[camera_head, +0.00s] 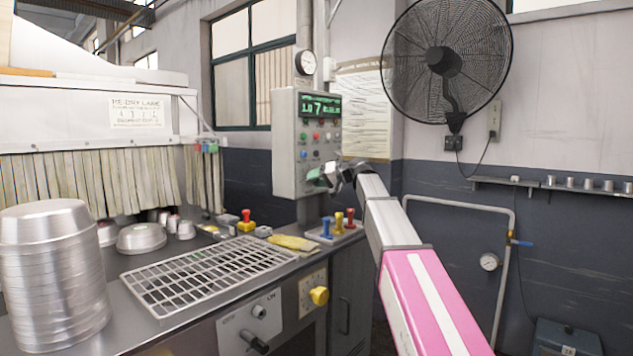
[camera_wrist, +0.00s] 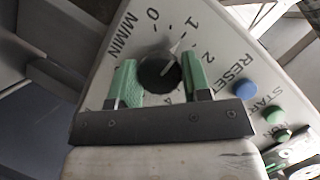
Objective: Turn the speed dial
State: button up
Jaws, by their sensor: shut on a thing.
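The speed dial (camera_wrist: 158,73) is a round black knob on the pale panel. Printed numbers 0, 1, 2 and 4 and the word M/MIN surround it. Its light pointer mark appears to face the gap between 1 and 2. My gripper (camera_wrist: 160,80) has its two green fingers on either side of the dial and is shut on it. In the head view my gripper (camera_head: 333,176) is at the lower right of the grey control box (camera_head: 285,150), which has a green lit display (camera_head: 319,106). There the dial is hidden by the gripper.
Blue RESET (camera_wrist: 245,89) and green START (camera_wrist: 274,115) buttons lie right of my fingers. A fan (camera_head: 445,62) hangs at upper right.

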dwell(0.3)
jog(key=o, duration=0.9)
jog(key=v, duration=1.1)
